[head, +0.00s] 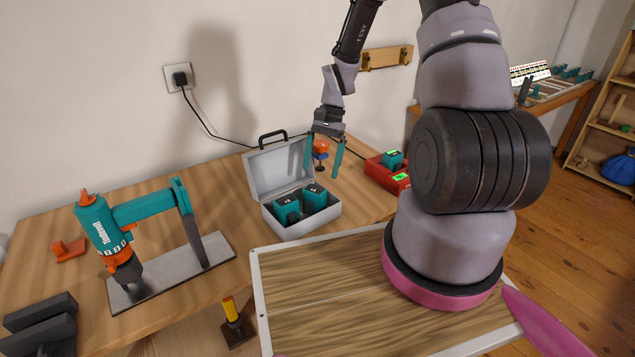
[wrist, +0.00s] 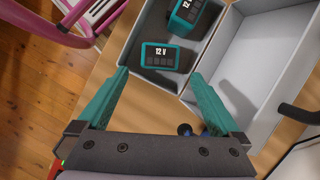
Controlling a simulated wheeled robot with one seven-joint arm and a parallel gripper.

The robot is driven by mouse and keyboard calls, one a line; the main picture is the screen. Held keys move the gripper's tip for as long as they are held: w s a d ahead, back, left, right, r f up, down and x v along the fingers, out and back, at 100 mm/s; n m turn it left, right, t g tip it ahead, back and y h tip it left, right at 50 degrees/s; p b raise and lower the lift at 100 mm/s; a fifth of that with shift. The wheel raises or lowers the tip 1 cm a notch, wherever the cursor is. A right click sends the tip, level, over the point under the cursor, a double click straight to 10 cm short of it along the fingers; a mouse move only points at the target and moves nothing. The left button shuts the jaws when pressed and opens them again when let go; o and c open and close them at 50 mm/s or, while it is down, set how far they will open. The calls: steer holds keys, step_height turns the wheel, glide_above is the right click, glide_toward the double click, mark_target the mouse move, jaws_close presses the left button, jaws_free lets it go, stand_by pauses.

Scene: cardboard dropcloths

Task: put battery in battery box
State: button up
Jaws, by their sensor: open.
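The battery box is a grey case (head: 299,230) with its lid (head: 278,172) open against the wall side. Two teal batteries sit in it, a left one (head: 287,208) and a right one (head: 314,196). In the wrist view the box (wrist: 262,75) holds the same batteries, one marked 12 V (wrist: 168,57) and one at the top edge (wrist: 194,14). Another teal battery (head: 392,159) is on a red charger (head: 374,172) to the right. My gripper (head: 321,172) is open, with nothing between its fingertips, and hangs near the box's right side.
A teal drill (head: 103,228) stands in a metal stand at the left of the wooden table (head: 55,213). A small orange and dark object (head: 320,149) shows between my fingers in the head view. A shelf (head: 610,125) stands far right.

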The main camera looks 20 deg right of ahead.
step_height(320, 180, up, 23)
steer(key=s+d+n+t+h, duration=0.2)
steer(key=s+d+t, duration=0.1)
steer(key=t, duration=0.1)
steer(key=s+r+n+t, duration=0.3)
steer(key=s+r+t, duration=0.3)
steer(key=s+r, duration=0.8)
steer(key=shift+r+y, duration=0.4)
steer(key=shift+r, duration=0.2)
